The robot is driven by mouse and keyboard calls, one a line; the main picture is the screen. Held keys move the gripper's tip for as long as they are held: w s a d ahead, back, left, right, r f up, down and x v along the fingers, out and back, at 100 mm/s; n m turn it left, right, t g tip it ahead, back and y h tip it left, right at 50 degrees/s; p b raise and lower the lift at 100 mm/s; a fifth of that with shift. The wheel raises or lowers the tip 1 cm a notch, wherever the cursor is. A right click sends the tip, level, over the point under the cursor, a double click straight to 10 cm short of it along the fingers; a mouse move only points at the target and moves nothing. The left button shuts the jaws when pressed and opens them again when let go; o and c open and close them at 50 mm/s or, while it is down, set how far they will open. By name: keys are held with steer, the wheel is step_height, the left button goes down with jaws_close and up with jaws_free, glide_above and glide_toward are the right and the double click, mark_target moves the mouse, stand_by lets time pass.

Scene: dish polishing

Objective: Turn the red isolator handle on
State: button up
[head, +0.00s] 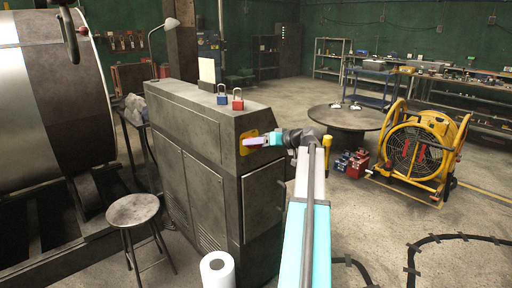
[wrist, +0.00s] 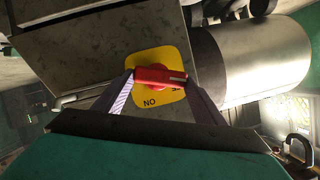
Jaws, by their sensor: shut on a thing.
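The red isolator handle (wrist: 160,77) sits on a yellow plate (wrist: 148,60) on the cabinet, seen in the wrist view. The handle lies nearly level across the plate in that picture. Lettering on the plate shows upside down below the handle, reading as ON; the other label is mostly hidden. My gripper (wrist: 160,86) has one finger at each end of the handle and is shut on it. In the head view my gripper (head: 262,141) is at the yellow plate (head: 247,148) on the grey cabinet (head: 215,145), and hides the handle there.
A blue padlock (head: 222,99) and a red padlock (head: 238,103) stand on the cabinet top, close above the plate. A stool (head: 132,210) and a white roll (head: 217,270) stand in front. A yellow fan (head: 412,150) and a round table (head: 345,119) are to the right.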

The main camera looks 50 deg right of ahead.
steer(key=m+t+y, duration=0.1)
steer(key=m, duration=0.2)
steer(key=d+m+t+y, duration=0.1)
steer(key=m+y, duration=0.1)
steer(key=m, duration=0.2)
steer(key=m+t+y+b, duration=0.1)
steer(key=m, duration=0.2)
steer(key=shift+d+f+m, duration=0.2)
steer(key=shift+f+m, duration=0.1)
steer(key=shift+f, duration=0.05)
steer(key=shift+t, duration=0.3)
steer(key=o, duration=1)
steer(key=shift+w, duration=0.1)
steer(key=shift+o, duration=0.2)
steer(key=shift+f, duration=0.1)
steer(key=b+v, duration=0.2)
steer(key=v, duration=1.2)
steer(key=shift+y, duration=0.3)
